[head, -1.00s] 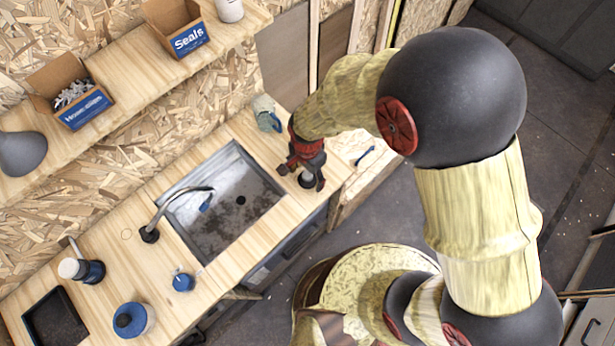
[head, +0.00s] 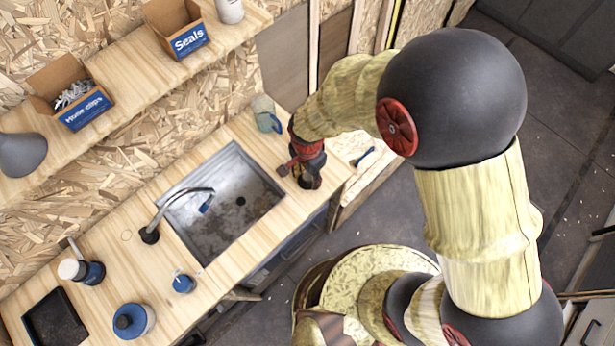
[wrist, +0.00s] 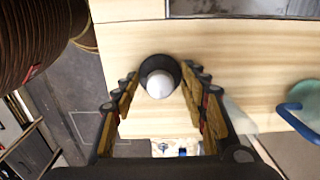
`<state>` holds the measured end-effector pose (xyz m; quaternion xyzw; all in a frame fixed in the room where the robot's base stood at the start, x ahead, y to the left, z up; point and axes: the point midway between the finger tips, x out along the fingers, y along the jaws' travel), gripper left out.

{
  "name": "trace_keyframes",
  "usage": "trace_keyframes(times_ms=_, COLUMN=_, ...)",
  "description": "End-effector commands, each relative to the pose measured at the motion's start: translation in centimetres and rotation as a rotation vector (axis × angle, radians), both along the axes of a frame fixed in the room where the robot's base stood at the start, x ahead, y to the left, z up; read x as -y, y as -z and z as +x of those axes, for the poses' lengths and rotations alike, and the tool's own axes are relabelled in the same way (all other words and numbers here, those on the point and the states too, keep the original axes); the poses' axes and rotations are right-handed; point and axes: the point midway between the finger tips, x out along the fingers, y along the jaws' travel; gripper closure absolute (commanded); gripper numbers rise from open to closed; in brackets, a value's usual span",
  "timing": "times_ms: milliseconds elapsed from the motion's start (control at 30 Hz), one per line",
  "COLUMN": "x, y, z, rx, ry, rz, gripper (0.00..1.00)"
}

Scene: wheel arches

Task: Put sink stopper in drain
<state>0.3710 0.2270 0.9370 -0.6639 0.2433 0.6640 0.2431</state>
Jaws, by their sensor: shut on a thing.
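The sink stopper (wrist: 160,84), a dark disc with a pale rounded knob, shows between my fingertips in the wrist view, over the wooden counter. My gripper (head: 306,180) is low at the counter's right end, right of the sink, and it also shows in the wrist view (wrist: 160,76). It is shut on the stopper, with a finger on each side. Whether the stopper touches the wood I cannot tell. The grey metal sink (head: 190,226) lies to the left in the head view. Its dark round drain (head: 240,201) is open and uncovered in the basin floor.
A tap (head: 150,234) arches over the sink's left side. A pale mug with a blue handle (head: 266,114) stands behind my gripper. A blue-lidded pot (head: 133,321) and a small blue item (head: 183,283) stand left of the sink. Bare counter lies between my gripper and the sink.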

Motion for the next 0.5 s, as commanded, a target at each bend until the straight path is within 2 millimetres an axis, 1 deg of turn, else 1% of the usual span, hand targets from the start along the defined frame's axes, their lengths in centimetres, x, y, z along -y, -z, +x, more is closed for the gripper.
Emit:
trace_keyframes(times_ms=167, x=0.0, y=-0.4, z=0.1, rx=0.001, ry=0.0, rz=0.002, gripper=0.86)
trace_keyframes(times_ms=267, x=0.0, y=-1.1, z=0.1, rx=0.003, ry=0.0, rz=0.002, gripper=0.86)
trace_keyframes(times_ms=367, x=0.0, y=-2.3, z=0.1, rx=0.003, ry=0.0, rz=0.002, gripper=0.86)
trace_keyframes(times_ms=433, x=-0.1, y=-3.6, z=0.1, rx=0.004, ry=0.0, rz=0.003, gripper=0.86)
trace_keyframes(times_ms=500, x=-0.2, y=-4.7, z=-1.2, rx=0.003, ry=-0.004, rz=0.002, gripper=0.86)
